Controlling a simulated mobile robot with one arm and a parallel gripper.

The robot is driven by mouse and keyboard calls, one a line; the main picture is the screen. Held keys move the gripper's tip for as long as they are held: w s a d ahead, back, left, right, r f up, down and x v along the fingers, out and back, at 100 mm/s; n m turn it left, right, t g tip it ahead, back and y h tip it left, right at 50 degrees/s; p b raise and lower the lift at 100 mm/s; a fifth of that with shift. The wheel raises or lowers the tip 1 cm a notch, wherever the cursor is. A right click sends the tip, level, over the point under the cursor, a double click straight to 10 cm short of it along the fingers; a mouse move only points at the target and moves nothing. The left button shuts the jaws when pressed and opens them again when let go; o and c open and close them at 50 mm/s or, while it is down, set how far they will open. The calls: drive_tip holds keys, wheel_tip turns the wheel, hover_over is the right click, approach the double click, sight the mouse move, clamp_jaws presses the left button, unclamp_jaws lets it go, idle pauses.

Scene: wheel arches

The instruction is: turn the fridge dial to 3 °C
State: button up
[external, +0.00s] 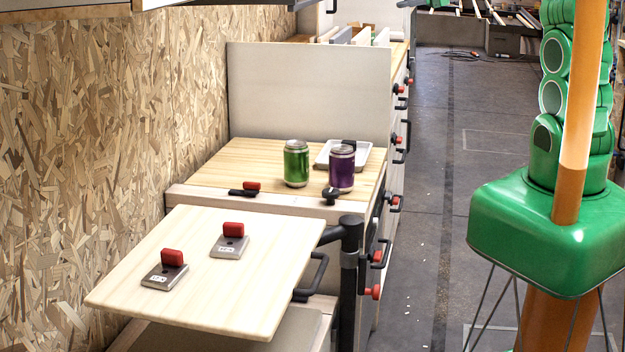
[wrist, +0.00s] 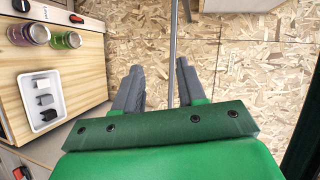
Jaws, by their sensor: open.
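No dial that I can clearly read as the fridge dial, and no 3 °C mark, shows. In the external view two grey plates, each with a red knob, lie on a pale wooden board: the nearer red knob (external: 172,258) and the farther red knob (external: 233,230). Their small white labels are too small to read. My gripper (wrist: 160,78) is open and empty in the wrist view, its grey fingers apart in front of a chipboard wall. It touches nothing I can see. In the external view only my green arm (external: 575,110) shows at the right, away from the counters.
A green jar (external: 296,164), a purple jar (external: 341,168) and a white tray (wrist: 22,88) stand on the wooden counter (wrist: 88,75). A dark post (external: 350,270) rises by the board. Handles and red knobs line the counter fronts. Grey floor between counters and arm is clear.

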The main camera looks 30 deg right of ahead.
drive_tip(key=w+d+f+m+t+h, duration=0.1)
drive_tip(key=w+d+f+m+t, duration=0.3)
drive_tip(key=d, duration=0.5)
drive_tip(key=w+d+f+m+t+h, duration=0.15)
drive_tip(key=w+d+t, duration=0.3)
drive_tip(key=d, duration=0.45)
drive_tip(key=y, duration=0.1)
approach(387, 195)
drive_tip(key=w+d+x, duration=0.1)
drive_tip(key=x, duration=0.6)
drive_tip(key=shift+f+g, duration=0.25)
drive_tip(key=shift+g, duration=0.2)
drive_tip(key=shift+w+a+m, duration=0.1)
drive_tip(key=shift+m, duration=0.15)
drive_tip(key=shift+c, duration=0.4)
clamp_jaws()
